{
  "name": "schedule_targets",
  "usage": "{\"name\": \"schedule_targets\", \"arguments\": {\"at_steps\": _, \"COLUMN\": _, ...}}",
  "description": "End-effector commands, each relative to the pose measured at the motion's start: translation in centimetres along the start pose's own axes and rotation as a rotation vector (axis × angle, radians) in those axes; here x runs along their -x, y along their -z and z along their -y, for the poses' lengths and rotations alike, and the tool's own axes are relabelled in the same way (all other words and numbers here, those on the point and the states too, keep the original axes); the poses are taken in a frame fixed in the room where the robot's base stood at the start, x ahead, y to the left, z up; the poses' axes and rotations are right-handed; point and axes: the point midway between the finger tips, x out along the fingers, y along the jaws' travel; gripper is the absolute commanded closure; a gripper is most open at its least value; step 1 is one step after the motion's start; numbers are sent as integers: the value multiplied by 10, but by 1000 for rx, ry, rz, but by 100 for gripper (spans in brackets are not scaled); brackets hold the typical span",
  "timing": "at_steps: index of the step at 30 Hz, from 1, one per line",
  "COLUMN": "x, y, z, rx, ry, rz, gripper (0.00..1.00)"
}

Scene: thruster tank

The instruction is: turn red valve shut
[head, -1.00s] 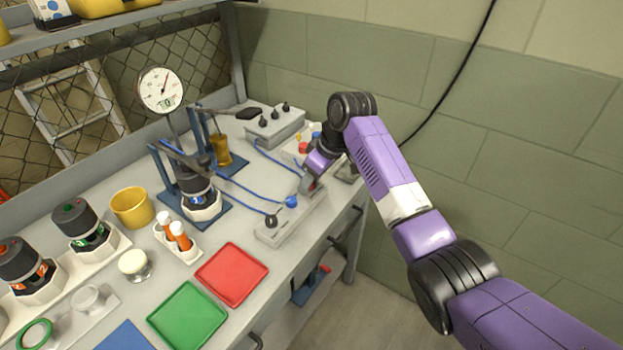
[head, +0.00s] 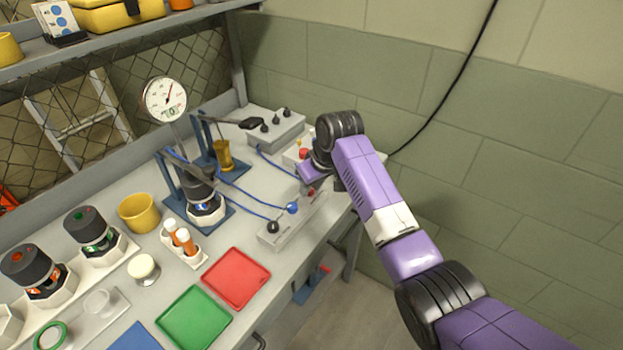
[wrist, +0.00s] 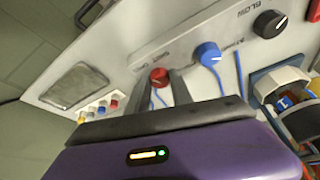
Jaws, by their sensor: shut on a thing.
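The red valve (head: 311,191) is a small red knob at the far end of a pale valve block (head: 268,239) on the bench. The block also bears a blue valve (head: 292,208) and a black knob (head: 273,227). My gripper (head: 314,183) is at the red valve. In the wrist view the red valve (wrist: 158,75) shows at the tips of my gripper (wrist: 163,88), which is shut on it. The blue valve (wrist: 208,54) and black knob (wrist: 269,23) stand clear to the right. The fingers partly hide the red valve's lower part.
A dial gauge (head: 165,99) stands at the back. Blue hoses run from the block to clamp stands with a dark canister (head: 200,190). A grey control box (head: 272,129) lies behind my gripper. Red (head: 236,278) and green (head: 194,318) trays lie in front.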

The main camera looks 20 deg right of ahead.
Motion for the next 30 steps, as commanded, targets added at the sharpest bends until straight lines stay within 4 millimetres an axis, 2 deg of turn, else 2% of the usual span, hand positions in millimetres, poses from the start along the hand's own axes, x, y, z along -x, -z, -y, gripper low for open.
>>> {"name": "schedule_targets", "arguments": {"at_steps": 3, "x": 4, "y": 2, "z": 3, "rx": -102, "ry": -41, "rz": 0, "gripper": 100}}
{"name": "schedule_targets", "arguments": {"at_steps": 30, "x": -3, "y": 4, "z": 8, "rx": -879, "ry": -364, "rz": -2, "gripper": 100}}
